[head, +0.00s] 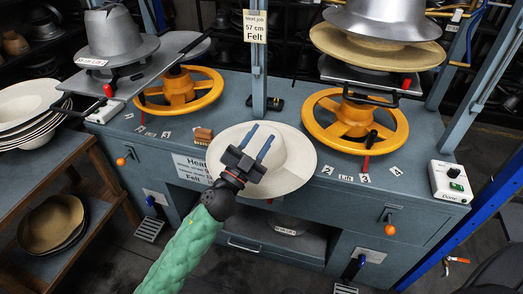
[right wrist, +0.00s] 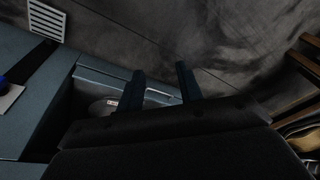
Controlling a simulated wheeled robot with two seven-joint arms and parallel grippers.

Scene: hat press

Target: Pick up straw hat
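The pale straw hat (head: 297,163) sits on the blue-grey bench, between the two orange handwheels, brim spread around its crown. In the head view my left gripper (head: 258,140) reaches over the hat from the lower left. Its two fingers are apart and overlap the crown; whether they touch it I cannot tell. The gripper and wrist hide part of the crown and the near brim. In the right wrist view my right gripper (right wrist: 160,74) has its fingers apart with nothing between them. It is over the floor and bench front, and does not show in the head view.
A grey metal hat form (head: 120,35) stands at the left press, and another form (head: 380,20) sits above a tan hat brim (head: 375,48) at the right press. Orange handwheels (head: 178,92) (head: 355,122) flank the hat. White hats (head: 28,105) are stacked on the left shelf.

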